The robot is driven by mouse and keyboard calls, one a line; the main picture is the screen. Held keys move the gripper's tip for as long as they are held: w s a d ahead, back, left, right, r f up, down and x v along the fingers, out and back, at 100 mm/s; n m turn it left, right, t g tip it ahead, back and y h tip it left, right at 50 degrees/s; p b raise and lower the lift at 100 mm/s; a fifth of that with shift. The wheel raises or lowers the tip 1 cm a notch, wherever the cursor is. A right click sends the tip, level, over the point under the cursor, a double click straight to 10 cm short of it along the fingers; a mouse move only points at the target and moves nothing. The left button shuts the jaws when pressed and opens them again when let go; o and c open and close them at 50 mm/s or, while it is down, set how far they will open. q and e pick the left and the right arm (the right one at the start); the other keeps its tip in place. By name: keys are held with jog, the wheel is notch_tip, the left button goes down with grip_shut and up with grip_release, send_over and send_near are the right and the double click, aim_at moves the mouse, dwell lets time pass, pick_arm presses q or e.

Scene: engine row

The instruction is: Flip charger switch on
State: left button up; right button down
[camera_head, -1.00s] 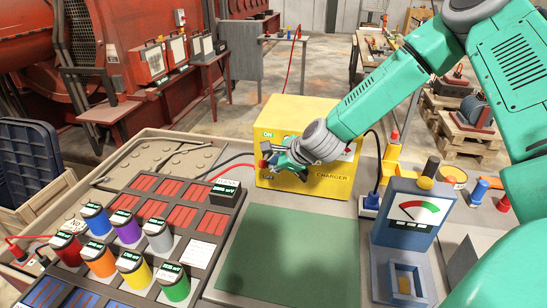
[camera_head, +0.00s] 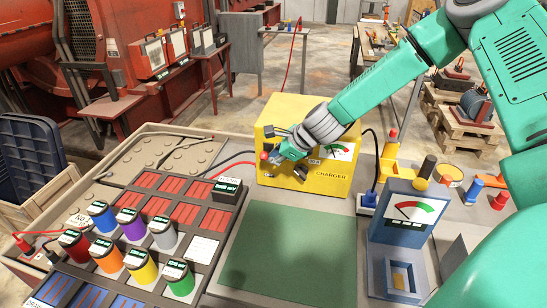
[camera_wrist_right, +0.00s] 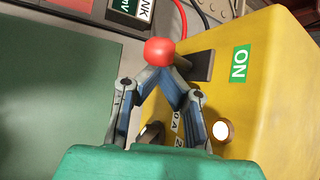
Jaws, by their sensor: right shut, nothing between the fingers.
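The yellow charger (camera_head: 310,112) stands at the back of the bench. My right gripper (camera_head: 277,156) is at the left part of its front face, shut and holding nothing. A red ball knob (camera_head: 264,155) is at the fingertips; in the right wrist view the knob (camera_wrist_right: 159,52) overlaps the closed tips, and I cannot tell whether they touch. A dark block (camera_wrist_right: 200,66) sits beside the knob, near the green ON label (camera_wrist_right: 240,64). The gripper hides part of the switch area, so the lever's exact position is unclear. My left gripper is not in view.
A green mat (camera_head: 290,255) lies clear in front of the charger. A tray (camera_head: 150,225) with several coloured cylinders is at left. A blue-grey gauge stand (camera_head: 405,225) is at right. Red and black cables run left of the charger.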

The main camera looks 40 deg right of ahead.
jog(key=shift+r, duration=0.1)
jog(key=shift+w+r+p, duration=0.1)
jog(key=shift+r+p, duration=0.6)
jog(key=shift+r, duration=0.05)
